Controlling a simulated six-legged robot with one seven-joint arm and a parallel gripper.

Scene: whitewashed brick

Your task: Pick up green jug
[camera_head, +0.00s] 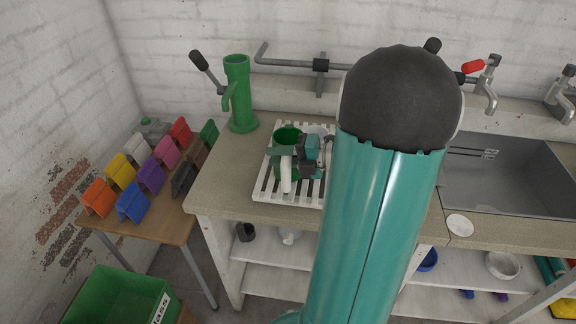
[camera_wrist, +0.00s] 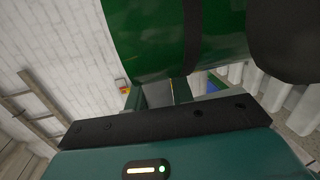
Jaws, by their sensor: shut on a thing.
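The green jug (camera_head: 287,136) is at the white slatted rack on the counter, with its dark open mouth facing up in the head view. My gripper (camera_head: 291,160) is at its near right side and shut on it, and hides part of its body. In the wrist view the jug (camera_wrist: 150,45) fills the top as a large, shiny green curved wall close to the gripper (camera_wrist: 158,92). A dark band crosses in front of it there. I cannot tell whether the jug's base touches the rack.
The white rack (camera_head: 264,190) lies on the counter (camera_head: 218,180). A green hand pump (camera_head: 240,95) stands behind it to the left. A grey sink (camera_head: 510,180) is at the right. A side table with several coloured holders (camera_head: 150,178) and a green crate (camera_head: 120,300) are at the left.

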